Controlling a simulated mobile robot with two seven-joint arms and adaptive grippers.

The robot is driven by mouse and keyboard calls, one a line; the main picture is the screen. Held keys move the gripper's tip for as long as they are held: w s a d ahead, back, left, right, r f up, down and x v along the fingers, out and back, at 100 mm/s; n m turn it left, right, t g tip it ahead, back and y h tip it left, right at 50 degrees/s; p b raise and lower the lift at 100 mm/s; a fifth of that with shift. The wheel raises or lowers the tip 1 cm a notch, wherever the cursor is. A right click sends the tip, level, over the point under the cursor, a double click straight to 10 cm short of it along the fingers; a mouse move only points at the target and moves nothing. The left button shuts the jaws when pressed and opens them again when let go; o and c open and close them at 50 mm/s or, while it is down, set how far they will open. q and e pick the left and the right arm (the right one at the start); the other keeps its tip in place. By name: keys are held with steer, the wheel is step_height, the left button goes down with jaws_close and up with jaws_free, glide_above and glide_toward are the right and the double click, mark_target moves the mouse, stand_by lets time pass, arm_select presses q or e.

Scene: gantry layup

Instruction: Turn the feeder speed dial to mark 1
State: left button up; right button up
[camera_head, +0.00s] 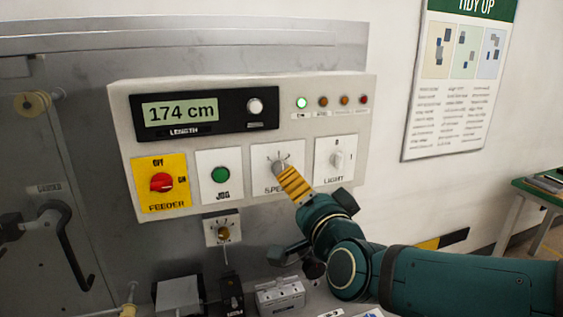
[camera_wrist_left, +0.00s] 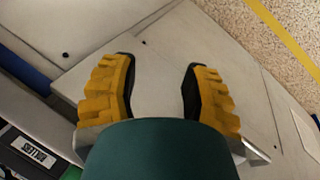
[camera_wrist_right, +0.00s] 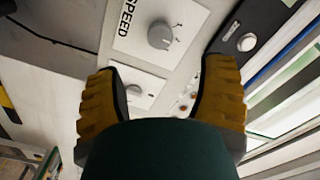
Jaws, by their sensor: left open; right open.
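The feeder speed dial (camera_head: 278,161) is a small grey knob on a white plate labelled SPEED, on the control panel. In the head view my right gripper (camera_head: 286,173) is at the plate, its yellow finger covering part of the label. In the right wrist view the dial (camera_wrist_right: 161,35) lies ahead of the open, empty fingers (camera_wrist_right: 163,72), apart from both. Small marks ring it, but I cannot read its setting. My left gripper (camera_wrist_left: 158,75) shows only in its wrist view, open and empty over a pale grey surface.
The panel also carries the red FEEDER switch (camera_head: 162,182), green JOG button (camera_head: 220,175), LIGHT switch (camera_head: 337,160) close right of my gripper, and a display (camera_head: 181,112) reading 174 cm. A smaller knob (camera_head: 222,233) sits below. A green-topped table (camera_head: 541,190) stands far right.

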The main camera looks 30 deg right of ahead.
mark_target(282, 169)
steer(key=p+x, duration=0.3)
steer(key=x, duration=0.7)
steer(key=shift+w, duration=0.35)
arm_select(q)
steer(key=shift+t, duration=0.3)
steer(key=r, duration=0.2)
steer(key=w+r, duration=0.1)
steer(key=shift+w+a+r, duration=0.15)
steer(key=shift+w+r, duration=0.05)
steer(key=shift+r, duration=0.2)
arm_select(e)
jaws_close()
